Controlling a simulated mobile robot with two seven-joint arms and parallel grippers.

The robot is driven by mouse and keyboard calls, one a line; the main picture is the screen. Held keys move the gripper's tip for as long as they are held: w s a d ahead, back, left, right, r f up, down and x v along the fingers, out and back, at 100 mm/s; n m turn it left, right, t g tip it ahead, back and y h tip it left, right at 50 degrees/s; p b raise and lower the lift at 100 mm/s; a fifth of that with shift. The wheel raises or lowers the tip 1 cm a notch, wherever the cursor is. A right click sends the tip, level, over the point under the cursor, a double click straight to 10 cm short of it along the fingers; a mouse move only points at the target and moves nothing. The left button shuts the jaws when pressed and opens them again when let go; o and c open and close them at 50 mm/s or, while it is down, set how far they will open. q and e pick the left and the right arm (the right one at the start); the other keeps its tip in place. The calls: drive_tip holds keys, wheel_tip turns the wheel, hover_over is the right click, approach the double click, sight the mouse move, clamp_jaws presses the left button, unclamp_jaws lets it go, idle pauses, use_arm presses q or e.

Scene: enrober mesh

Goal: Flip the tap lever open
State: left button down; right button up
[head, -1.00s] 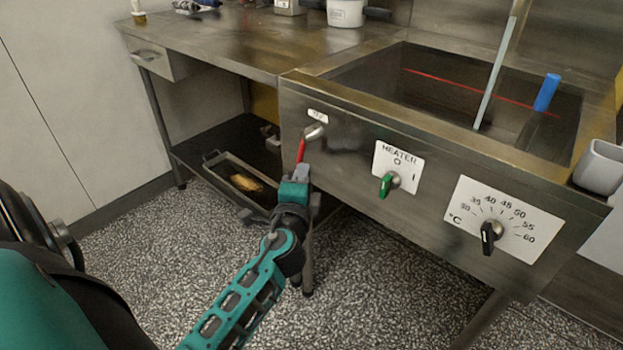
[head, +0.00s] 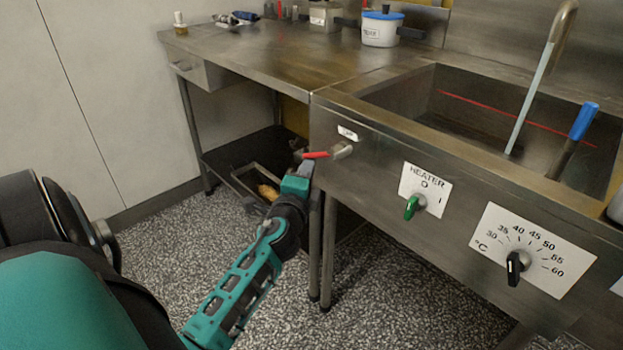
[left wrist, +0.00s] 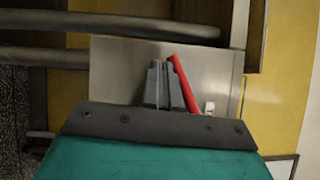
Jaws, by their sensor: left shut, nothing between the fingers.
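The tap (head: 342,150) is a short metal fitting on the tank's front panel, below a small white label. Its red lever (head: 316,155) lies nearly level and points left from the tap. My left gripper (head: 305,168) is shut and empty, its fingertips just below the lever's outer end. In the left wrist view, the shut fingers (left wrist: 161,80) stand right beside the red lever (left wrist: 184,85), which runs along their right side. I cannot tell whether they touch. My right gripper is not in view.
The steel tank (head: 375,145) carries a green heater knob (head: 411,208) and a black temperature knob (head: 514,266). A worktop (head: 270,60) adjoins it on the left, with a tray (head: 245,180) on the shelf below. Open speckled floor lies in front.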

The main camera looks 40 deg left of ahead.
use_arm(q)
drive_tip(key=shift+w+a+r+m+t+y+b, duration=0.1)
drive_tip(key=shift+a+r+m+t+y+b, duration=0.2)
drive_tip(key=shift+a+r+m+t+b, duration=0.65)
drive_tip(key=shift+r+m+t+b, duration=0.25)
drive_tip(key=shift+r+m+b, duration=0.4)
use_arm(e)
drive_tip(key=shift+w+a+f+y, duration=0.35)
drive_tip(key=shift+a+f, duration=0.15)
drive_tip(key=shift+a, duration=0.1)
use_arm(q)
drive_tip(key=shift+f, duration=0.1)
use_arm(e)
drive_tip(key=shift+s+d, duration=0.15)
